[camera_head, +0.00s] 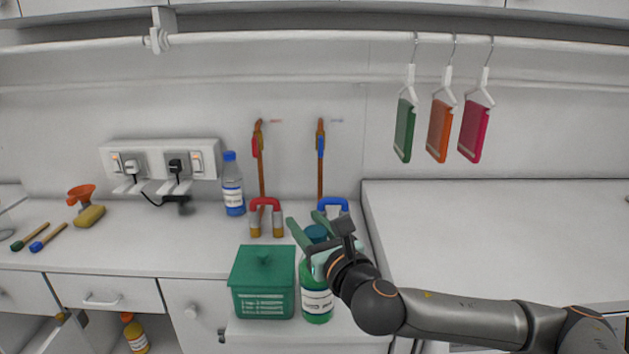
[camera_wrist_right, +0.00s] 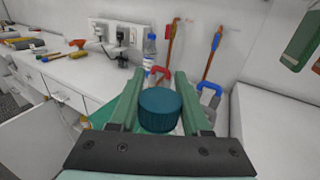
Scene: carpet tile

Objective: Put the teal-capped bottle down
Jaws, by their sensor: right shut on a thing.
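The teal-capped bottle (camera_head: 317,299) is green with a white label and looks upright, just right of a green lidded box (camera_head: 263,284). My right gripper (camera_head: 310,232) is shut on it near the top, with green fingers on both sides of the cap. In the right wrist view the teal cap (camera_wrist_right: 160,108) sits between the two fingers (camera_wrist_right: 157,100), and the bottle's body is hidden below. I cannot tell whether the bottle's base touches the surface under it. My left gripper does not show.
A blue-capped bottle (camera_head: 233,186) stands at the back. A red-handled holder (camera_head: 265,215) and a blue one (camera_head: 333,209) stand behind the bottle. A raised white block (camera_head: 480,235) fills the right. The counter left of the box (camera_head: 150,235) is mostly clear.

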